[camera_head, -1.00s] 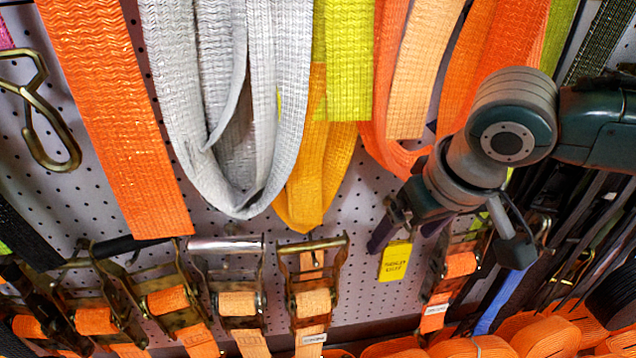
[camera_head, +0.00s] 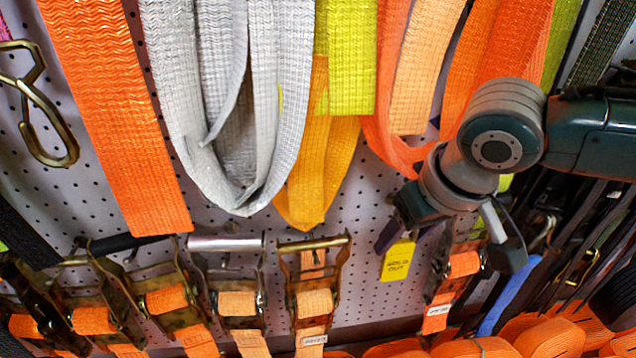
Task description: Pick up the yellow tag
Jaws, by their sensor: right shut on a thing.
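The yellow tag (camera_head: 397,262) hangs in front of the pegboard, right of the middle, with dark lettering that reads "SOLD OUT". My right gripper (camera_head: 398,236) comes in from the right and is shut on the tag's upper end. The jaws and wrist hide the top of the tag. The rest of the tag hangs down free below the fingers. My left gripper is not in view.
Grey, orange and yellow straps, such as the grey loop (camera_head: 240,120), hang above and left. Ratchet buckles (camera_head: 314,285) line the lower wall. Rolled orange straps (camera_head: 540,335) lie at the bottom right. Bare pegboard (camera_head: 365,290) shows left of the tag.

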